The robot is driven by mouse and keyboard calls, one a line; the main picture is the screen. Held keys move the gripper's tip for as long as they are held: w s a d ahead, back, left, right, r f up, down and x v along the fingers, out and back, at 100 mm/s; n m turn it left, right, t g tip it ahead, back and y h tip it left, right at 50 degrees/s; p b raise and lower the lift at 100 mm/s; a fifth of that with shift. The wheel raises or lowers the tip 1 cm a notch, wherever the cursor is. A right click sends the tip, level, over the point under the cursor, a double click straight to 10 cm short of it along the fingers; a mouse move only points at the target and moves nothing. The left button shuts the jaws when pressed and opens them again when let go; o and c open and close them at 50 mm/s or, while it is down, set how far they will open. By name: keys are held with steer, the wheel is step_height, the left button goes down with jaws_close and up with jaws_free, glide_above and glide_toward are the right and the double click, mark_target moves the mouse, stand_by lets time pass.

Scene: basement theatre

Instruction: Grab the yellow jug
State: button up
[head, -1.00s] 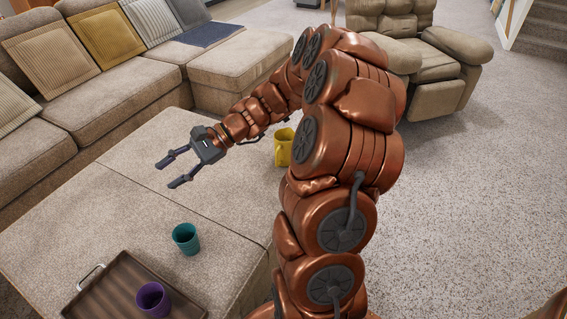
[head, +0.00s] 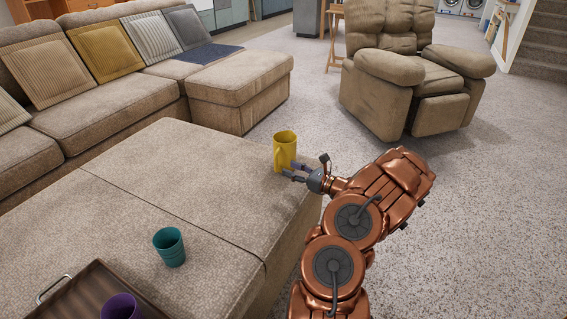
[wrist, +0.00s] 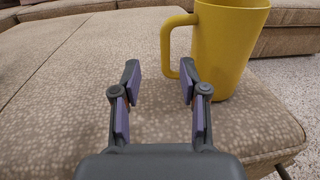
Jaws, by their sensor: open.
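My gripper (head: 290,173) is beside the jug at the ottoman's edge. In the wrist view my gripper (wrist: 159,75) is open and empty, its two fingers apart. The right fingertip overlaps the lower part of the handle in the picture; I cannot tell if they touch.
A teal cup (head: 169,247) stands on the ottoman, and a purple cup (head: 121,307) sits on a brown tray (head: 85,293) at the lower left. A sofa (head: 110,85) lines the left and back. A recliner (head: 412,80) stands behind right. Speckled floor is clear at right.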

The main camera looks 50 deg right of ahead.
mark_target(276, 170)
steer(key=shift+w+a+f+b, duration=0.15)
steer(key=shift+w+b, duration=0.7)
steer(key=shift+w, duration=0.9)
steer(key=shift+w+a+r+b, duration=0.15)
steer(key=shift+w+b, duration=0.3)
steer(key=shift+w, duration=0.6)
steer(key=shift+w+a+r+b, duration=0.15)
steer(key=shift+w+b, duration=0.3)
steer(key=shift+w, duration=0.55)
steer(key=shift+d+r, duration=0.1)
steer(key=shift+c, duration=0.3)
jaws_close()
